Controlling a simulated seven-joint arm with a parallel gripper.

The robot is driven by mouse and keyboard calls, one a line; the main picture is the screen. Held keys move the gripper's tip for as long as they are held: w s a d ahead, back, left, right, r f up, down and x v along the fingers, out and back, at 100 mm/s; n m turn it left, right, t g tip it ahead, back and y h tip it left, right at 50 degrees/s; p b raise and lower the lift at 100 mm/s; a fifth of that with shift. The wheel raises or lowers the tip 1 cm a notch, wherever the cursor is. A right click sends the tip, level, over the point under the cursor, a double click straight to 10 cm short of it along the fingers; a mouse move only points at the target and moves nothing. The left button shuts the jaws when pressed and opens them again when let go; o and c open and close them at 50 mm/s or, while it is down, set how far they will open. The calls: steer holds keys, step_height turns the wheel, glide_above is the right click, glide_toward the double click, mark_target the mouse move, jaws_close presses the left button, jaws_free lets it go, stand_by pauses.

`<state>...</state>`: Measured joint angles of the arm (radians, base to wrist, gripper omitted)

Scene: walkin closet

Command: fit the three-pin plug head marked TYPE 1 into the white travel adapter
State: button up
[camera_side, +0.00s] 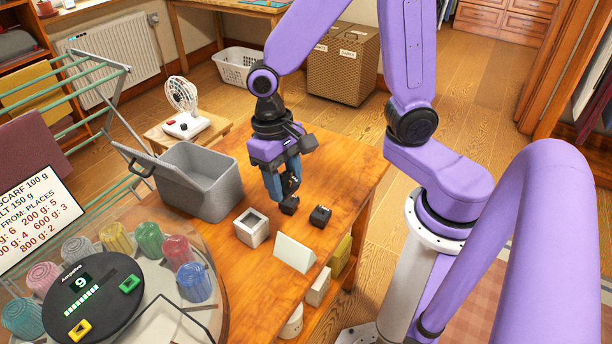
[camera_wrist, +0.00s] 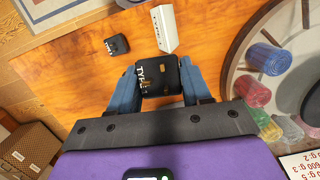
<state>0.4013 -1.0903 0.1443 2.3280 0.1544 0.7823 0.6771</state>
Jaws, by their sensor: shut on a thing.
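My gripper (camera_side: 284,188) is shut on a black plug head (camera_side: 291,184) above the wooden table. In the wrist view, the held plug head (camera_wrist: 155,88) sits between the blue fingers, with brass parts and white lettering "TYPE"; its number is not clear. Another black plug head (camera_side: 320,216) lies to the right, also in the wrist view (camera_wrist: 116,44). The white, hollow-topped travel adapter (camera_side: 250,230) stands left of and nearer than the gripper; I cannot make it out in the wrist view.
A white wedge-shaped sign (camera_side: 295,253) stands near the table's front edge; its lettering shows in the wrist view (camera_wrist: 164,30). An open grey bin (camera_side: 215,190) stands left of my gripper.

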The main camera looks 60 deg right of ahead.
steer(key=shift+w+a+f+g, duration=0.35)
steer(key=shift+w+f+g, duration=0.15)
steer(key=shift+w+f, duration=1.1)
steer(key=shift+w+a+f+g, duration=0.3)
steer(key=shift+w+f+g, duration=0.2)
steer(key=shift+w+f, duration=1.1)
steer(key=shift+w+a+f+g, duration=0.35)
steer(key=shift+w+f+g, duration=0.15)
steer(key=shift+w+f, duration=1.1)
steer(key=shift+w+x, duration=0.25)
steer(key=shift+x, duration=0.95)
steer(key=o, duration=1.6)
steer(key=shift+f, duration=0.1)
step_height(320, 180, up, 8)
